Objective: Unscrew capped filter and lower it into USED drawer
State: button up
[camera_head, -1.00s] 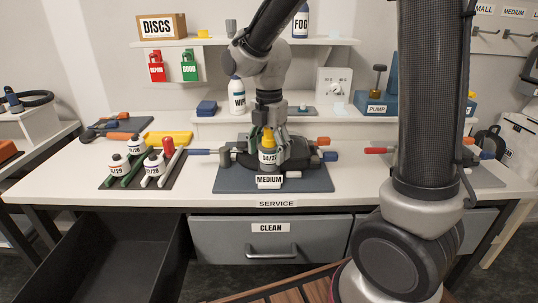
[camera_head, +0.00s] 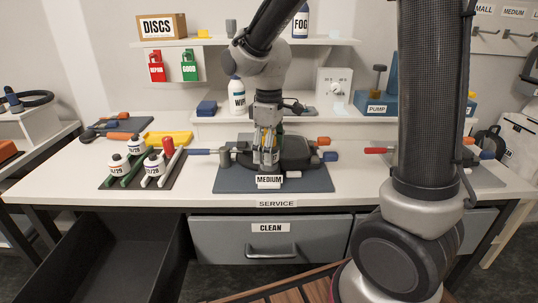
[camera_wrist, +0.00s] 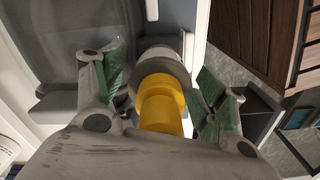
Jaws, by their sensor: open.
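The capped filter has a yellow cap (camera_wrist: 161,104) and a pale body (camera_wrist: 163,57), seen in the wrist view. In the head view it stands at the holder on the dark service mat (camera_head: 318,182), mostly hidden behind my fingers. My gripper (camera_head: 266,158) points down around it. In the wrist view my gripper (camera_wrist: 160,100) is open, its green-padded fingers on either side of the cap with gaps. An open, dark, empty-looking drawer (camera_head: 112,255) is at lower left; no label shows on it.
The drawer marked CLEAN (camera_head: 270,242) is shut under the bench. A dark rack (camera_head: 142,178) with several small labelled filters stands left of the mat. A MEDIUM sign (camera_head: 269,180) stands at the mat's front.

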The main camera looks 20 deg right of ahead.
jog(key=m, duration=1.1)
